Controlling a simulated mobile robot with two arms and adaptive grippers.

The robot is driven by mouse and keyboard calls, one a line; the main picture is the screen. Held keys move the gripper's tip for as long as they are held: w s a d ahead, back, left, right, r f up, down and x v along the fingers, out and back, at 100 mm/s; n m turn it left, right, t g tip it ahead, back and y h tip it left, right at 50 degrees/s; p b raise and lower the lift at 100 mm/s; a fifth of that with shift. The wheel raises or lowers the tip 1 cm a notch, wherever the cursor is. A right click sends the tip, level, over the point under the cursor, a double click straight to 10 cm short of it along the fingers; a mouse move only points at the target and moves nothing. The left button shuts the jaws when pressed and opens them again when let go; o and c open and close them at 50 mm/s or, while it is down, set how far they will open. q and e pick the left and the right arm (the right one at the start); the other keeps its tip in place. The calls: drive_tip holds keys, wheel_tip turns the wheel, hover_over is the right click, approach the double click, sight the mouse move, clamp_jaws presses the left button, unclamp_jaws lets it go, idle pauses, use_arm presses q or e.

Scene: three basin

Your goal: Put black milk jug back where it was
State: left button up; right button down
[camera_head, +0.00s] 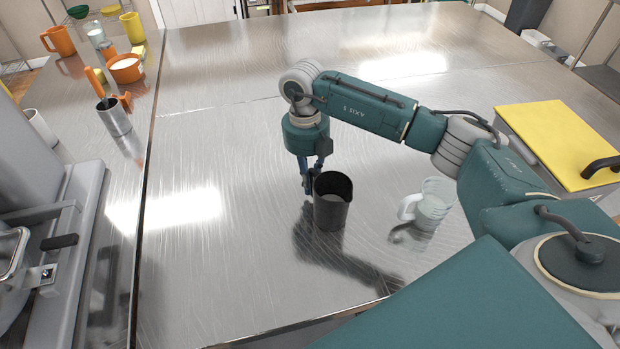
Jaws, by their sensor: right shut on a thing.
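The black milk jug (331,206) is upright on the steel table (230,270), near the table's front. The gripped part is partly hidden behind the jug. I cannot tell whether the jug's base touches the table or is just above it. My left gripper is not in view.
A clear measuring jug (433,204) with a pale handle stands right of the black jug. A yellow board (562,140) lies at the right. A metal cup (114,117), an orange bowl (126,68) and an orange mug (59,41) stand at the left. The table's middle and back are clear.

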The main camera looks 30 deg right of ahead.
drive_tip(key=c, duration=2.2)
unclamp_jaws()
drive_tip(key=shift+f, duration=0.15)
drive_tip(key=o, duration=0.5)
